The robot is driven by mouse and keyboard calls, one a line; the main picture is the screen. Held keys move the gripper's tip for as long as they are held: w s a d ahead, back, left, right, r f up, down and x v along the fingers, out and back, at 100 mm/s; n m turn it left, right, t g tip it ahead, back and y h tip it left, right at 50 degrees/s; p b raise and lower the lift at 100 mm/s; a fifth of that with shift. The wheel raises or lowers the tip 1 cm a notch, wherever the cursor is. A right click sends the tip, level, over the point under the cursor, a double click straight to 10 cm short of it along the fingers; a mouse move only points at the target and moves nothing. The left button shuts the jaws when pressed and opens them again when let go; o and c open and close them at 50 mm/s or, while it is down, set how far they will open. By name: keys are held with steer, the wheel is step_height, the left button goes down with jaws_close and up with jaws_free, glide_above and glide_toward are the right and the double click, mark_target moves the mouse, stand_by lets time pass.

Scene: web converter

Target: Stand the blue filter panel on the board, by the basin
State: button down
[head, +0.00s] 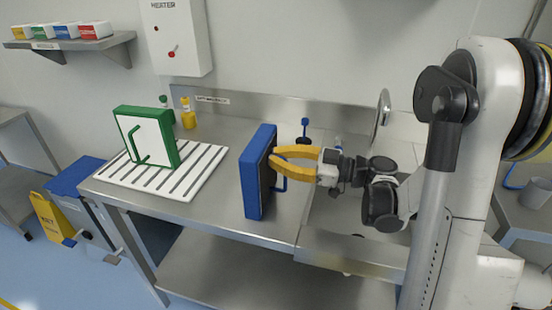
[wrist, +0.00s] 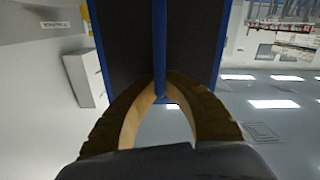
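The blue filter panel (head: 259,170) is upright, with a blue frame and a dark face turned right toward my arm. It is over the steel worktop between the board and the basin; I cannot tell whether its lower edge touches the worktop. My gripper (head: 275,157) has its yellow fingers closed around the panel's blue handle bar. In the wrist view the fingertips (wrist: 160,88) meet at the bar, and the panel (wrist: 122,40) fills the upper middle. The white slatted board (head: 203,172) lies to the left, apart from the blue panel. The basin (head: 350,215) is at right, partly hidden by my arm.
A green-framed panel (head: 148,137) stands on the board's left part. A yellow bottle (head: 187,116) stands behind the board. A faucet (head: 383,112) rises behind the basin. A blue bin (head: 75,178) and a yellow floor sign (head: 55,218) are at left. Bare worktop lies between board and blue panel.

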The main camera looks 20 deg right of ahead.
steer(key=c, duration=1.6)
jaws_free()
steer(key=shift+r, duration=0.1)
steer(key=p+v, duration=0.3)
steer(key=v, duration=0.9)
steer(key=w+d+r+m+t+h, duration=0.1)
steer(key=w+r+m+t+h, duration=0.25)
steer(key=r, duration=0.35)
steer(key=w+d+r+m+t+h, duration=0.1)
steer(key=w+r+m+t+h, duration=0.3)
steer(key=r, duration=0.4)
steer(key=w+r+m+t+h, duration=0.2)
steer(key=r+m+t+h, duration=0.15)
steer(key=r+h, duration=0.3)
steer(key=s+a+f+g, duration=0.4)
steer(key=s+f+g, duration=0.1)
steer(key=s+f, duration=0.2)
steer(key=s+a+f+m+g, duration=0.1)
steer(key=s+a+f+g, duration=0.3)
steer(key=s+f, duration=0.3)
steer(key=s+a+f+m+g, duration=0.1)
steer(key=s+a+f+g, duration=0.4)
steer(key=s+f, duration=0.2)
steer(key=shift+s+a+f+g+h, duration=0.15)
steer(key=shift+s+f, duration=0.05)
steer(key=shift+f, duration=0.3)
steer(key=shift+s+a+f+g+h, duration=0.15)
steer(key=shift+s+f, duration=0.05)
steer(key=shift+f, duration=0.35)
